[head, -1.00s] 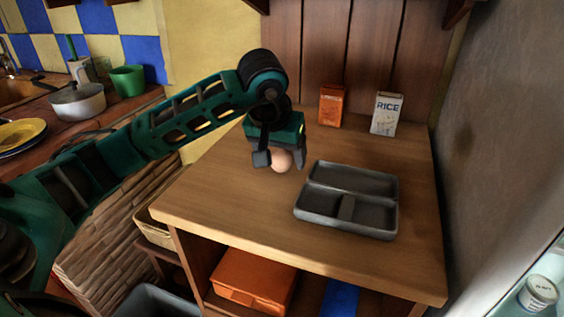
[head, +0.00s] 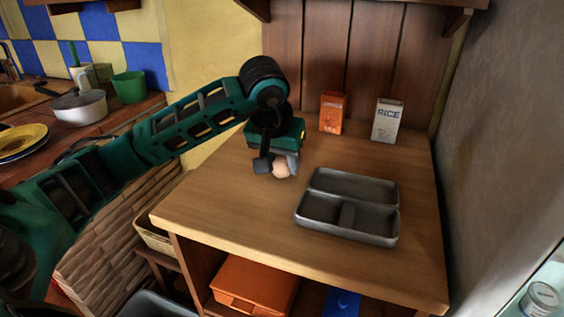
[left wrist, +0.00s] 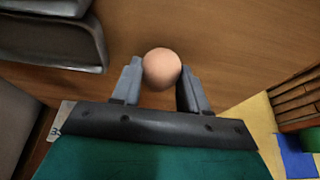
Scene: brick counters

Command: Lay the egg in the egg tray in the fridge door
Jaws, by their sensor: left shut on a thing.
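A light brown egg (head: 281,170) is at the fingertips of my left gripper (head: 275,164), over the wooden counter. In the left wrist view the egg (left wrist: 162,68) sits between the two grey fingers of the left gripper (left wrist: 161,86), which are shut on it. I cannot tell whether the egg still touches the counter. The egg tray and the fridge door are not clearly in view; a glass-like edge with a small white tub (head: 541,299) shows at the lower right corner. My right gripper is not in view.
A grey divided tray (head: 352,172) lies on the counter right of the egg. An orange box (head: 333,112) and a rice box (head: 387,120) stand at the back. An orange case (head: 255,285) is on the shelf below. The counter's front left is clear.

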